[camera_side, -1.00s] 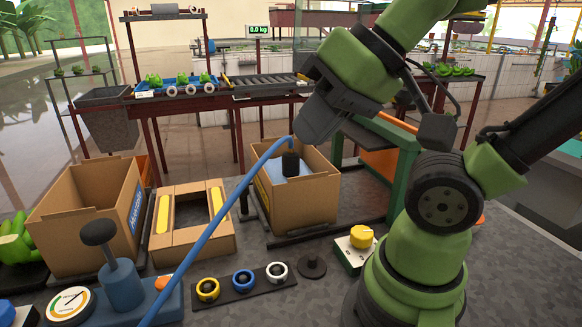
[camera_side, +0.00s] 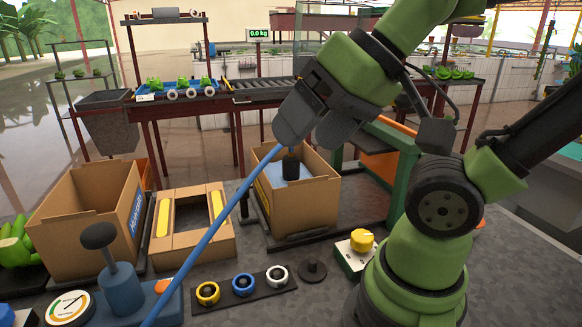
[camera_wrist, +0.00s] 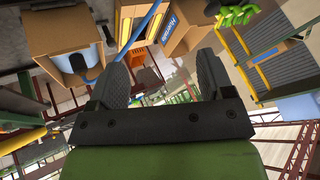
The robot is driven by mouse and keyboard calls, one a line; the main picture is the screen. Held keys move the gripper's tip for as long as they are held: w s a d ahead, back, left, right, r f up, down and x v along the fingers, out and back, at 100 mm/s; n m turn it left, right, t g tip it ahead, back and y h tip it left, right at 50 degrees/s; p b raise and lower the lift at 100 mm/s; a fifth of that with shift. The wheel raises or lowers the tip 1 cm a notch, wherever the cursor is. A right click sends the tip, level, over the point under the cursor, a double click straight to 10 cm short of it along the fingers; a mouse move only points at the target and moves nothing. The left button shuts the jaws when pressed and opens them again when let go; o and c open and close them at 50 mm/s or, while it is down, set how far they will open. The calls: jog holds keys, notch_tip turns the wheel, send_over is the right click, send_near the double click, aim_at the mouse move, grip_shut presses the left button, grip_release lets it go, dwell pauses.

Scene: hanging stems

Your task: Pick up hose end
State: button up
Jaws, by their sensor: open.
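A blue hose (camera_side: 215,225) rises from the front left toward my gripper in the side view. Its dark hose end (camera_side: 290,167) seems to point down over the open cardboard box in the middle. My gripper (camera_side: 308,138) is tilted downward just above it and covers the hose's upper bend. In the wrist view, the two fingers of my gripper (camera_wrist: 160,65) are wide apart with nothing between them. The hose (camera_wrist: 127,42) and the dark hose end (camera_wrist: 77,62) lie to the left of the fingers there.
The middle box (camera_side: 305,208) has a blue lining. A taller cardboard box (camera_side: 85,225) and a low carton (camera_side: 192,245) stand to its left. A plunger-like device (camera_side: 122,285), a row of coloured rings (camera_side: 240,287) and a yellow knob (camera_side: 361,240) are in front.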

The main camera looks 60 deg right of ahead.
jog(key=w+d+m+g+h, duration=0.1)
jog(key=w+d+h, duration=0.1)
jog(key=w+d, duration=0.55)
jog(key=m+g+h, duration=0.1)
jog(key=g+h, duration=0.1)
send_near(292, 157)
jog(key=f, duration=0.2)
jog(key=x, duration=0.4)
jog(key=shift+w+d, duration=0.1)
jog(key=shift+w, duration=0.2)
jog(key=shift+x, duration=2.85)
jog(key=c, duration=1.1)
jog(key=shift+c, duration=0.3)
